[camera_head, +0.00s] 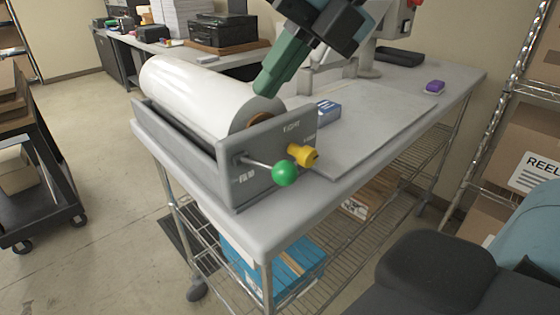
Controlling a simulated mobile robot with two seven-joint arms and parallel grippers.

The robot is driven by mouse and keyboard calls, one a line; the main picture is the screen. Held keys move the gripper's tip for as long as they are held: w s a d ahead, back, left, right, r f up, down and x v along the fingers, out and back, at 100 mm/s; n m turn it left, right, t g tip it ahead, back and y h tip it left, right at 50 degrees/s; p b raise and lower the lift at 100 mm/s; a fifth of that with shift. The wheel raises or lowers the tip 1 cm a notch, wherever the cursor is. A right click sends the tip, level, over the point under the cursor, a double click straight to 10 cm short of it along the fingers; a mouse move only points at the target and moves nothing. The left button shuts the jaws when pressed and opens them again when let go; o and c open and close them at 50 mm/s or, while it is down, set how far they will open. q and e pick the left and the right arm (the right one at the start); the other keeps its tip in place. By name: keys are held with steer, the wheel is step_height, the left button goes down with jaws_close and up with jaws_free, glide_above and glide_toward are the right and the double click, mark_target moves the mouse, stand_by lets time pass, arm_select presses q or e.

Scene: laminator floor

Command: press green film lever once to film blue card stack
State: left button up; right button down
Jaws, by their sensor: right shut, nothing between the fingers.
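The green film lever (285,173) is a round green knob on a thin metal rod on the front panel of the grey film machine (235,165). The machine holds a large white film roll (195,95). The blue card stack (328,112) lies on the table just behind the panel's right end. My right gripper (268,88) comes in from the top, shut and empty, in front of the roll's right end in the picture. It is above and apart from the green lever. I cannot tell if it touches the roll. My left gripper is out of view.
A yellow knob (304,155) sits beside the green lever. A purple item (434,87) lies on the table's far right. The grey tabletop (385,105) right of the machine is mostly clear. A shelf with boxes (530,145) stands right, a dark cart (35,185) left.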

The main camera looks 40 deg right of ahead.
mark_target(262, 164)
steer(key=f, duration=0.2)
steer(key=s+f+b, duration=0.1)
steer(key=f, duration=0.1)
steer(key=shift+f, duration=0.3)
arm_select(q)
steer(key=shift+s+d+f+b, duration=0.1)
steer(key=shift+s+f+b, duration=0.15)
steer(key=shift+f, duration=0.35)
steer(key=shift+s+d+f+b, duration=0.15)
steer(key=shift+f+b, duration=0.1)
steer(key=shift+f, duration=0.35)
arm_select(e)
steer(key=shift+s+f, duration=0.35)
steer(key=shift+f, duration=0.5)
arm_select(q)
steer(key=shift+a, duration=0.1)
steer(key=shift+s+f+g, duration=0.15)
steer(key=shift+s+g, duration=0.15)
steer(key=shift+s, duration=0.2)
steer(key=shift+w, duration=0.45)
arm_select(e)
steer(key=shift+s+f, duration=0.15)
steer(key=shift+f, duration=0.25)
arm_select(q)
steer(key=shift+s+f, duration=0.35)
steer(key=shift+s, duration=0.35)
